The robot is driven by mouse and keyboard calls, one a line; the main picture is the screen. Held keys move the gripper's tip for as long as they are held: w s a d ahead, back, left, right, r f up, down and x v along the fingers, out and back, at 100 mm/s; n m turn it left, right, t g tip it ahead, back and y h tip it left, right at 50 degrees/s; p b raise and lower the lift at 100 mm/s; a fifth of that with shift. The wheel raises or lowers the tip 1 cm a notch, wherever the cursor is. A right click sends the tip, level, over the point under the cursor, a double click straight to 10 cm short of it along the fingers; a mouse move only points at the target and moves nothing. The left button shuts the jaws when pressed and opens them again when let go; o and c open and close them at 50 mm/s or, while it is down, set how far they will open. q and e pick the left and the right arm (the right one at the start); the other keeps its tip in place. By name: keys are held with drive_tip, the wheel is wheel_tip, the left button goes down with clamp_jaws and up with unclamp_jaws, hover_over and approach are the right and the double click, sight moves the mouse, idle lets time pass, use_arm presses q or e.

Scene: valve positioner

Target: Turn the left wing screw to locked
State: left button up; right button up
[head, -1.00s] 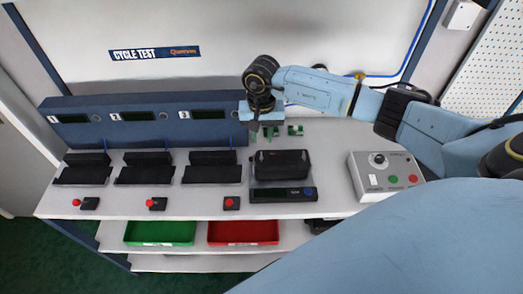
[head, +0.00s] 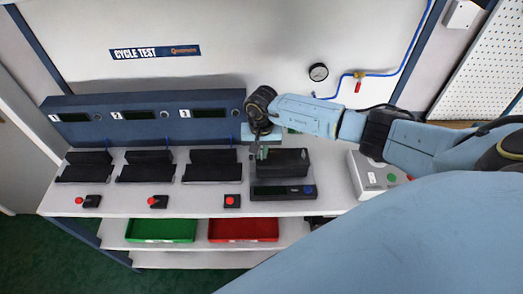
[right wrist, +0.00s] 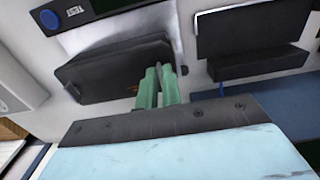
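The black valve positioner (head: 285,160) sits on a dark stand with a small display, right of the three numbered stations. It also shows in the right wrist view (right wrist: 112,72). My right gripper (head: 262,153) points down at the left end of the positioner. In the right wrist view its green fingers (right wrist: 158,82) are close together at that end, overlapping the positioner. I cannot make out the left wing screw; the fingers cover that spot. Whether they hold anything is not clear. My left gripper is not in view.
Black cradles (head: 148,166) stand to the left, with red buttons (head: 157,202) in front. A grey control box (head: 370,176) stands to the right. Green (head: 162,230) and red (head: 243,229) trays lie on the shelf below. A gauge (head: 318,72) is on the back wall.

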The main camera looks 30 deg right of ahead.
clamp_jaws()
drive_tip(key=m+b, duration=0.2)
drive_tip(key=m, duration=0.2)
drive_tip(key=shift+w, duration=0.1)
drive_tip(key=m+b, duration=0.2)
drive_tip(key=m, duration=0.2)
drive_tip(key=shift+a+m, duration=0.1)
drive_tip(key=shift+m, duration=0.2)
drive_tip(key=m+b, duration=0.1)
drive_tip(key=m, duration=0.3)
drive_tip(key=shift+w+b, duration=0.1)
drive_tip(key=shift+b, duration=0.3)
drive_tip(key=m, duration=0.5)
drive_tip(key=shift+w+b, duration=0.1)
drive_tip(key=shift+b, duration=0.25)
drive_tip(key=shift+m, duration=0.3)
drive_tip(key=o, duration=0.5)
unclamp_jaws()
